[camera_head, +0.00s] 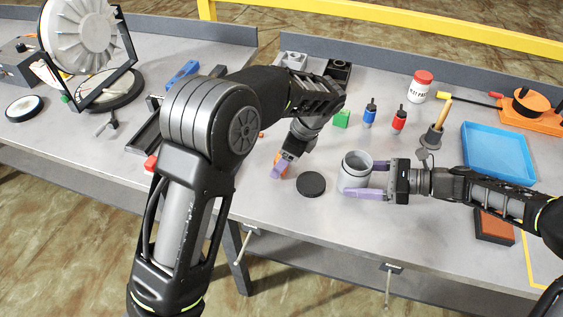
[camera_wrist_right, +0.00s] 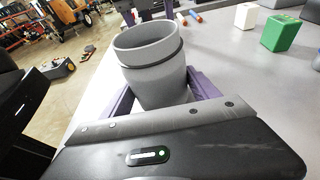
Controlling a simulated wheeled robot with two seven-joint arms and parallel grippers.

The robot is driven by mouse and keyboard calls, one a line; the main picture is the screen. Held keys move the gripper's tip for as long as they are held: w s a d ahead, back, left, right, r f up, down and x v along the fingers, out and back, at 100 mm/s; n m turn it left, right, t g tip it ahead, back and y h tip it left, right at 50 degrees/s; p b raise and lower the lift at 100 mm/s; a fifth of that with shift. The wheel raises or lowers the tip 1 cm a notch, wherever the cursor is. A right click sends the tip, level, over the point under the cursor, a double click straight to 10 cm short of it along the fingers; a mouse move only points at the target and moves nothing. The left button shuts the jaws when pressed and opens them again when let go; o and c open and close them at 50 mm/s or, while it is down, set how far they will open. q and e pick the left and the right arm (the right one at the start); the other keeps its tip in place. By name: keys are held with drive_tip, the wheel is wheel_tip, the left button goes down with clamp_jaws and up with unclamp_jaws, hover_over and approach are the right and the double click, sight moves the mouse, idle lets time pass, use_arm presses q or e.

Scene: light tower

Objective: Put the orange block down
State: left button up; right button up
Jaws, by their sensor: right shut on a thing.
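The orange block (camera_head: 284,169) shows only in part in the head view, at the fingertips of my left gripper (camera_head: 279,168). The fingers and arm cover much of it, and I cannot tell whether they grip it or whether it touches the table. My right gripper (camera_head: 378,180) is shut on a grey open-topped cup (camera_head: 354,177), one purple finger on each side. The right wrist view shows the cup (camera_wrist_right: 152,65) upright between the fingers, with a dark band below its rim.
A black round disc (camera_head: 311,184) lies between the two grippers. A blue tray (camera_head: 498,150) is at the right. The table's front edge is close to the cup.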

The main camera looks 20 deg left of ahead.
use_arm(q)
drive_tip(key=shift+a+f, duration=0.1)
drive_tip(key=shift+f, duration=0.15)
idle(0.4)
clamp_jaws()
idle(0.6)
